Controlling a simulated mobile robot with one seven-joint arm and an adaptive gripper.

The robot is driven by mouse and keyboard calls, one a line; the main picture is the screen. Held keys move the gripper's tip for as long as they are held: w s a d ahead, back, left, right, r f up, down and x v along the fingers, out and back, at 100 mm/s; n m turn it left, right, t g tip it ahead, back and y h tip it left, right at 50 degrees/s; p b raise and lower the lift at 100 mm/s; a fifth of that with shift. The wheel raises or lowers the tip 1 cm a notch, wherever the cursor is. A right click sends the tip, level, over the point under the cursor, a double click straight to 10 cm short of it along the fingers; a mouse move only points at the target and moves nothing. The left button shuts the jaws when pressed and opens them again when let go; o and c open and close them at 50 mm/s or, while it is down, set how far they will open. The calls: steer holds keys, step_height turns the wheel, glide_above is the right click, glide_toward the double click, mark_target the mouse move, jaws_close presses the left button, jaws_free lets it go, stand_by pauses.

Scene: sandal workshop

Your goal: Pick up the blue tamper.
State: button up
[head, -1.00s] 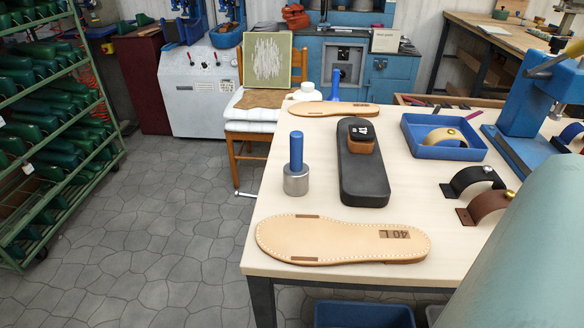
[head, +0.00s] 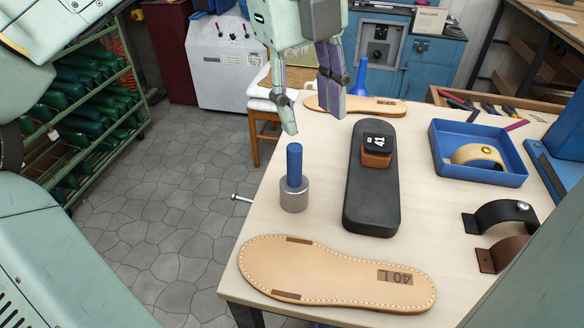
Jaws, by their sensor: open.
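The blue tamper (head: 294,165) has a blue upright handle on a round silver metal base (head: 294,196). It stands upright near the left edge of the pale worktable (head: 405,250). My gripper (head: 315,125) hangs from the top of the head view with its fingers pointing down. The fingers are spread apart with nothing between them. In the picture the fingertips are just above the handle's top, the left one near it. They look apart from the tamper, but the exact gap in depth is hard to tell.
A black block with a small stamp marked 41 (head: 377,151) lies right of the tamper. A leather sole (head: 335,272) lies in front, another (head: 370,106) behind. A blue tray (head: 503,178) and curved straps (head: 503,217) sit at the right. A blue funnel-like object (head: 361,75) stands behind.

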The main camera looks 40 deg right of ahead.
mark_target(294, 167)
steer(key=shift+w+a+n+t+y, duration=0.3)
steer(key=shift+w+a+n+y, duration=0.05)
steer(key=shift+w+n+y, duration=0.15)
steer(key=shift+w+a+f, duration=0.15)
steer(key=shift+f, duration=0.2)
step_height(294, 167, down, 10)
steer(key=shift+a+f+p, duration=0.1)
steer(key=shift+p, duration=1.15)
jaws_close()
